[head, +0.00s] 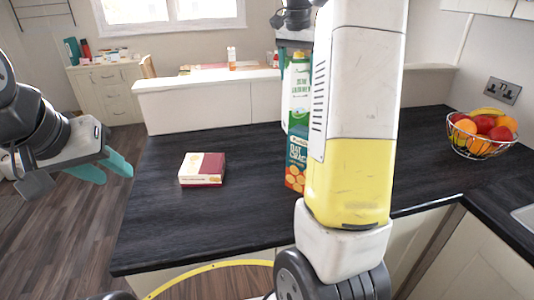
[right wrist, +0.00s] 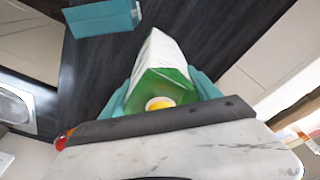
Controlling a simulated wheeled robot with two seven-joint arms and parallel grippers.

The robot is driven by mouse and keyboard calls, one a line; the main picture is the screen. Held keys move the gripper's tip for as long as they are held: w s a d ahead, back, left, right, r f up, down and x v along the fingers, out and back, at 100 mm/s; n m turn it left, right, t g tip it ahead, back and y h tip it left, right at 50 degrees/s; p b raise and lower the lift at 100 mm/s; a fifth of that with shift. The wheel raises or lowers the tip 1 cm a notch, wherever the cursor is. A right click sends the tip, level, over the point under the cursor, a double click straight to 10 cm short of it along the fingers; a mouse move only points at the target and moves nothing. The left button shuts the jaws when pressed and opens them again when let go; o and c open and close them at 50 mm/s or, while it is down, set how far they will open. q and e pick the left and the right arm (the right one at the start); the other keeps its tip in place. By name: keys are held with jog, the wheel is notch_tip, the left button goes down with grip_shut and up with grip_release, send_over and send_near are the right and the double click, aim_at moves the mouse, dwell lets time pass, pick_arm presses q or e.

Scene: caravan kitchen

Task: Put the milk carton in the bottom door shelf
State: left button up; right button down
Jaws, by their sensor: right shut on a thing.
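The milk carton (head: 299,88), green and white, is upright in the middle of the head view, partly hidden by my right arm. The right wrist view shows its green top and yellow cap (right wrist: 160,103). My right gripper (right wrist: 165,88) is shut on the carton, with a teal finger on each side of it. In the head view its fingers are mostly hidden. My left gripper (head: 108,166) is open and empty at the left, over the floor beside the counter. No door shelf shows in either view.
A teal oat box (head: 295,166) stands on the dark counter (head: 235,230) below the carton. A small cream and maroon box (head: 202,169) lies to its left. A wire bowl of fruit (head: 481,134) stands at the right. The front left counter is clear.

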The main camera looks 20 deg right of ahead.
aim_at(295, 118)
notch_tip(295, 118, down, 14)
jog(key=shift+r, duration=0.1)
dwell(0.6)
jog(key=shift+c, duration=0.8)
grip_release()
